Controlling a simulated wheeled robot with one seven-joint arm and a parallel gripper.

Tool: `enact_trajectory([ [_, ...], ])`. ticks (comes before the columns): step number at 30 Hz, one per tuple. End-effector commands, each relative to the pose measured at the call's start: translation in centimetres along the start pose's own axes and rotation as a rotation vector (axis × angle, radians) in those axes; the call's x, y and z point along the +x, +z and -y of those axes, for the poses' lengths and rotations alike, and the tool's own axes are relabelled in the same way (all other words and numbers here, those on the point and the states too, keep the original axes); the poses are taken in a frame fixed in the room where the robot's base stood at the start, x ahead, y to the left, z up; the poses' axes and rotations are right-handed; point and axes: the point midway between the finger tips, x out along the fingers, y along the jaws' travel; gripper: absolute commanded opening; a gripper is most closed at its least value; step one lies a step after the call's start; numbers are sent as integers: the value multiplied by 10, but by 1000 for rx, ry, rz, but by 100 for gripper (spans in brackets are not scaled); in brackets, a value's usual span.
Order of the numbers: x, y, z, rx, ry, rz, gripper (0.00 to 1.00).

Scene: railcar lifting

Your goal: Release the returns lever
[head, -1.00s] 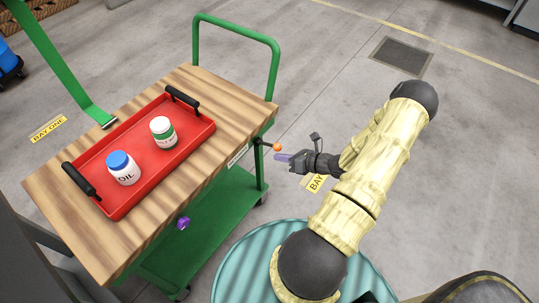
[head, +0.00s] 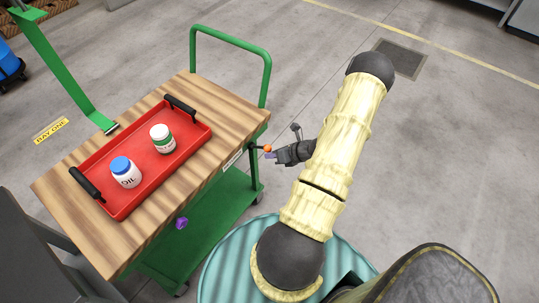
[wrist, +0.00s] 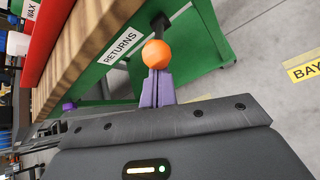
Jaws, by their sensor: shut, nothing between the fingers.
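The returns lever ends in an orange ball knob (head: 267,148) at the right side of the wooden-topped cart (head: 64,199). In the wrist view the orange knob (wrist: 156,54) sits just beyond my fingertips, on a dark rod below the RETURNS label (wrist: 121,46). My gripper (head: 268,156) has purple fingers that are shut with nothing between them. In the wrist view the fingers (wrist: 157,88) point at the knob, which overlaps their tips. I cannot tell whether they touch it.
A red tray (head: 122,208) on the cart holds an OIL bottle (head: 125,172) and a green-and-white jar (head: 162,139). A purple knob (head: 181,222) sits lower on the cart's side. The cart's green handle (head: 233,37) rises behind. Floor to the right is open.

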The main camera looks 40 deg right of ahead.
Motion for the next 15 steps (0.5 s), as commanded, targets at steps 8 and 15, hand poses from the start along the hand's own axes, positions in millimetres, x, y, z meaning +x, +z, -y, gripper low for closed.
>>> enact_trajectory([
  [8,0,0,0,0,0,0,0],
  [15,5,-8,1,1,1,0,0],
])
